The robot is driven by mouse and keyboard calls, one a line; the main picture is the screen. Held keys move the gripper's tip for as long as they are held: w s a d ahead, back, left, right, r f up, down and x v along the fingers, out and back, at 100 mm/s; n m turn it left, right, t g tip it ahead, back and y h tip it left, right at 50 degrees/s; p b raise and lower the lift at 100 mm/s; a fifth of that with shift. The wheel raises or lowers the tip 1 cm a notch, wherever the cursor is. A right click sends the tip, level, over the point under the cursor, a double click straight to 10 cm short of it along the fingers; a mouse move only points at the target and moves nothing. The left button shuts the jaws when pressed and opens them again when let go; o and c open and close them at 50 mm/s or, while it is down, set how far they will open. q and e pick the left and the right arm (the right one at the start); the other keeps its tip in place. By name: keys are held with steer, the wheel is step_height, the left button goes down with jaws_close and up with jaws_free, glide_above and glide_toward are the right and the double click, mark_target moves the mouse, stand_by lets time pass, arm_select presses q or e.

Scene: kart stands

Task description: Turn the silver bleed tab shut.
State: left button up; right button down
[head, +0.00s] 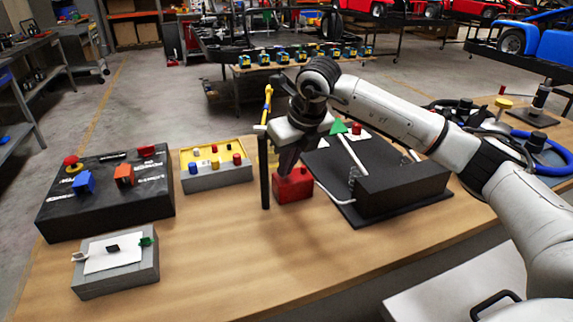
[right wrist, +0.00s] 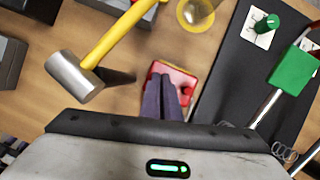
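A small silver-white tab (head: 80,257) sticks out at the left edge of a grey box (head: 118,283) at the table's front left. A white plate (head: 100,262) lies on this box, with a small dark piece on it and a green tab (head: 147,241) at its right edge. Which way the silver tab is set is too small to tell. My right gripper (head: 287,168) is far to the right of this box, pointing down at a red block (head: 293,188). In the right wrist view its fingers (right wrist: 165,97) are together over the red block (right wrist: 180,78), with nothing visible between them. My left gripper is not in view.
A black control box (head: 105,200) and a yellow-topped box (head: 217,170) stand behind the grey box. The table's front middle (head: 215,250) is clear.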

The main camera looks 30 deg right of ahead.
steer(key=c, duration=2)
jaws_free()
steer(key=v, duration=1)
steer(key=shift+s+r, duration=0.1)
steer(key=shift+r, duration=0.05)
